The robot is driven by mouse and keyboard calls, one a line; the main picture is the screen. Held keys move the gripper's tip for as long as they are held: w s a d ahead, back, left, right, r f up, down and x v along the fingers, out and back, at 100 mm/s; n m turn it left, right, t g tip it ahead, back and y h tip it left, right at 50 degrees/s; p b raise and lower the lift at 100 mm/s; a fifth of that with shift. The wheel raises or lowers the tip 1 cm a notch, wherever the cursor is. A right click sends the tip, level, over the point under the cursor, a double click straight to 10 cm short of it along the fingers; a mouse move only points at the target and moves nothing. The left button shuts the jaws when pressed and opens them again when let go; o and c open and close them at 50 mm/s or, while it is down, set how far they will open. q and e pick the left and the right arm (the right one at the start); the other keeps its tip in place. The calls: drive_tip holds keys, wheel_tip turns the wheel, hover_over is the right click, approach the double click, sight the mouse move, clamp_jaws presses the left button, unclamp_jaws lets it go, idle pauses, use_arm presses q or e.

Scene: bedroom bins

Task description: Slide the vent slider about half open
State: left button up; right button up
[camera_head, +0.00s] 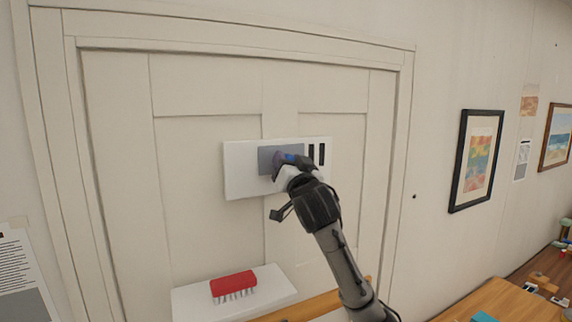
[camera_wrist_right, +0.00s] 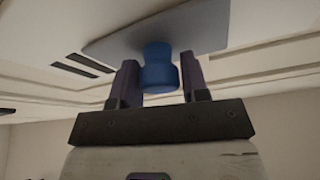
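The vent is a white panel (camera_head: 241,180) fixed on the pale door. Its grey slider plate (camera_head: 267,160) covers the middle of the panel, and dark slots (camera_head: 316,154) show uncovered to its right. A blue knob (camera_wrist_right: 160,70) stands out from the grey plate. In the head view, the right gripper (camera_head: 284,160) hides part of the plate and most of the knob. My left gripper is not in view.
A white shelf (camera_head: 190,302) below the vent holds a red brush (camera_head: 233,285). A wooden table edge (camera_head: 505,302) is at the lower right. Framed pictures (camera_head: 477,160) hang on the right wall.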

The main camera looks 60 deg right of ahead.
drive_tip(key=o, duration=0.4)
drive_tip(key=shift+c, duration=0.2)
drive_tip(key=b+v, duration=0.5)
drive_tip(key=v, duration=0.8)
drive_tip(key=shift+s+a, duration=0.25)
drive_tip(key=shift+a, duration=0.1)
